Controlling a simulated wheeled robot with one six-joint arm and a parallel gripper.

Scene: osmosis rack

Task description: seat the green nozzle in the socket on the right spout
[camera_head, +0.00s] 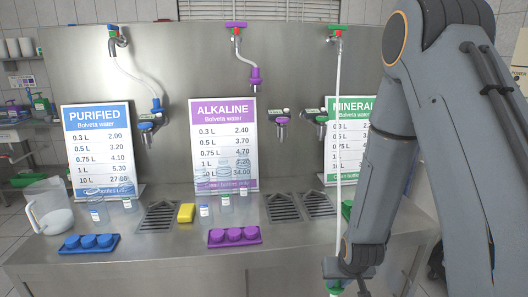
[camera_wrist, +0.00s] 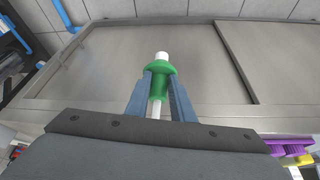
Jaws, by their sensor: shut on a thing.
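My gripper (camera_head: 346,279) is low in front of the counter in the head view, at the bottom edge of the picture. It is shut on the green nozzle (camera_head: 335,291). In the wrist view the green nozzle (camera_wrist: 158,84) stands between the two fingers of my gripper (camera_wrist: 160,90), its white tip beyond them. A white hose (camera_head: 339,130) runs from the green fitting at the top of the back panel down to the nozzle. The right spout (camera_head: 319,119) has a green part and sits beside the MINERAL sign, well above the nozzle. Its socket is too small to make out.
The blue nozzle (camera_head: 156,105) hangs near the left spout, and the purple nozzle (camera_head: 255,80) near the middle spout (camera_head: 282,118). The MINERAL sign (camera_head: 350,155) stands behind my arm. Bottles, a pitcher (camera_head: 50,210), a yellow sponge (camera_head: 186,213) and cap trays (camera_head: 234,236) occupy the counter.

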